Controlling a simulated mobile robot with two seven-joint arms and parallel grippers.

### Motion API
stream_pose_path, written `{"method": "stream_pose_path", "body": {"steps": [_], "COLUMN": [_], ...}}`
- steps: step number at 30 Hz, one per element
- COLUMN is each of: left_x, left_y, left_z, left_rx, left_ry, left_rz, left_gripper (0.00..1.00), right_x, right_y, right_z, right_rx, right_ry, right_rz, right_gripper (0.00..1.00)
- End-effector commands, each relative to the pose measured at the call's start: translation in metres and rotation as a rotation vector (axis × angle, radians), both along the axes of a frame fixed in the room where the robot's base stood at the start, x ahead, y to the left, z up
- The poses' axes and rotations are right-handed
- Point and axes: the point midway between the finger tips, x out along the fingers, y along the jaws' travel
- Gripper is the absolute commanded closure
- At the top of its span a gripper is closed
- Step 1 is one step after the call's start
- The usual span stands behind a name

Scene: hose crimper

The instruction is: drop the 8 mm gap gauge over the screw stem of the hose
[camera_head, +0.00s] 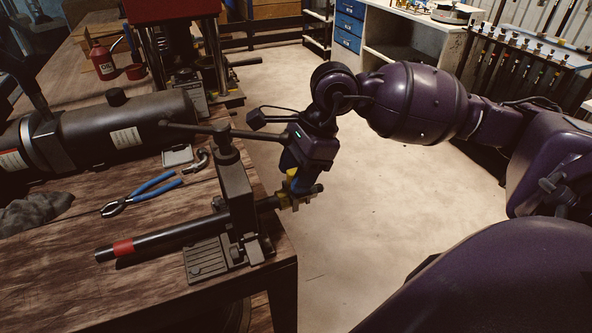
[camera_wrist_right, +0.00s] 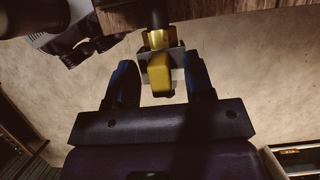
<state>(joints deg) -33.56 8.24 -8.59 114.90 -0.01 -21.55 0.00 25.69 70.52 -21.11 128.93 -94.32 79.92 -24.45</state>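The hose (camera_head: 170,238) is black with a red band and lies clamped in a dark vise (camera_head: 237,195) at the table edge. Its brass end fitting (camera_wrist_right: 157,39) sticks out past the edge. The gap gauge has a yellow grip (camera_wrist_right: 161,80) and a grey plate, which sits at the fitting's end. I cannot tell how fully the plate straddles the stem, as the stem is mostly hidden. My right gripper (camera_head: 298,178) is at the fitting. In the wrist view its two fingers (camera_wrist_right: 160,72) stand apart, with gaps on both sides of the yellow grip. My left gripper is not in view.
Blue-handled pliers (camera_head: 145,193) and a small fitting (camera_head: 197,160) lie on the wooden table (camera_head: 60,285). A large black cylinder (camera_head: 120,125) lies behind them. The vise handle (camera_head: 190,129) reaches across near my right gripper. Open floor (camera_head: 400,235) lies right of the table.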

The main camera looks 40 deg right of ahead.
Motion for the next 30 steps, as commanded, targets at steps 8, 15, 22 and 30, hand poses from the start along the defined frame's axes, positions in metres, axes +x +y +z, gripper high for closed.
{"method": "stream_pose_path", "body": {"steps": [8, 15, 22, 30], "left_x": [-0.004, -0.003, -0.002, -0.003], "left_y": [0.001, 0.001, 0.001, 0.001], "left_z": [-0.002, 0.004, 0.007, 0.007], "left_rx": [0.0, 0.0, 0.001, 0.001], "left_ry": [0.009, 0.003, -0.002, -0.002], "left_rz": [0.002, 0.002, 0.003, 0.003], "left_gripper": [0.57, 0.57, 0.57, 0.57], "right_x": [0.0, -0.002, -0.006, -0.009], "right_y": [0.0, -0.011, -0.028, -0.039], "right_z": [0.0, 0.028, 0.067, 0.095], "right_rx": [0.0, -0.002, -0.004, -0.001], "right_ry": [0.0, -0.003, -0.003, -0.002], "right_rz": [0.0, -0.002, -0.002, -0.001], "right_gripper": [0.52, 0.52, 0.52, 0.52]}}
